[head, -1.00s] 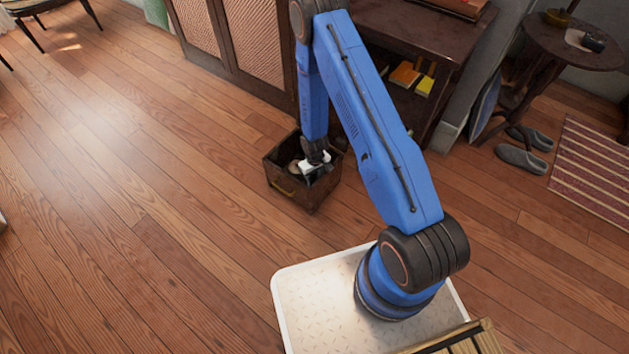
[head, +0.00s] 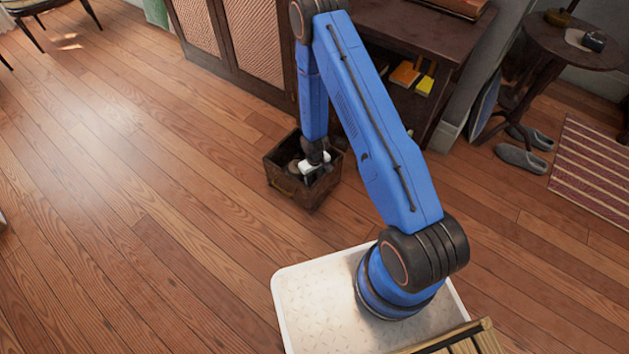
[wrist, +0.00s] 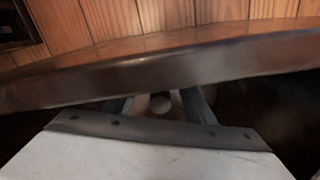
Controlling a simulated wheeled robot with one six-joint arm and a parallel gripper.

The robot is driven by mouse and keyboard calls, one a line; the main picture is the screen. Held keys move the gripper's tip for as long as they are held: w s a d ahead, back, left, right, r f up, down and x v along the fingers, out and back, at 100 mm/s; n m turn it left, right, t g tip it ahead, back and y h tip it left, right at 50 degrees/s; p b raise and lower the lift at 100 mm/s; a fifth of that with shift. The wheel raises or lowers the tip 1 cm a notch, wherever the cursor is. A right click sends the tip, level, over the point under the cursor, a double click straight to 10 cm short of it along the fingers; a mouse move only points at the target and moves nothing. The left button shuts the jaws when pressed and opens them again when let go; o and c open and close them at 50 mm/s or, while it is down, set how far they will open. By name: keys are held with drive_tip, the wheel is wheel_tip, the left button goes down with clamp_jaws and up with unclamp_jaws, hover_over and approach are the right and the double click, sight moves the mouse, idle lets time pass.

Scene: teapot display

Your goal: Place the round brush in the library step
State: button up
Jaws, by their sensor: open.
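My gripper (head: 312,171) is open and reaches down into a dark wooden box (head: 288,196) with a brass-coloured handle on the floor. A pale round thing (wrist: 161,103) lies in shadow between my two fingers in the wrist view. It may be the round brush, but I cannot tell for sure. A rounded brownish thing (head: 293,167) shows inside the box beside my gripper in the head view. The box's rim (wrist: 150,72) crosses the wrist view and hides part of the inside. I cannot clearly make out the library step.
A slatted wooden piece (head: 470,340) shows at the bottom edge, by my base. A dark cabinet (head: 245,45) and a shelf with books (head: 405,75) stand behind the box. A round table (head: 570,45), slippers (head: 521,158) and a striped rug (head: 595,175) are at right.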

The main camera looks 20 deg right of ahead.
drive_tip(key=shift+r, duration=6)
drive_tip(key=s+d+r+m+t, duration=0.1)
drive_tip(key=s+d+r, duration=0.15)
drive_tip(key=r, duration=1.55)
drive_tip(key=s+d+r+m+t, duration=0.1)
drive_tip(key=s+r, duration=0.2)
drive_tip(key=r, duration=1.6)
drive_tip(key=s+d+r+t, duration=0.1)
drive_tip(key=s+r, duration=0.5)
drive_tip(key=s, duration=0.3)
drive_tip(key=s+d+r+m+t, duration=0.1)
drive_tip(key=s+r, duration=0.5)
drive_tip(key=s, duration=0.3)
drive_tip(key=s+d+r, duration=0.1)
drive_tip(key=s+r, duration=0.5)
drive_tip(key=s, duration=0.3)
drive_tip(key=shift+t, duration=0.4)
drive_tip(key=shift+c, duration=0.6)
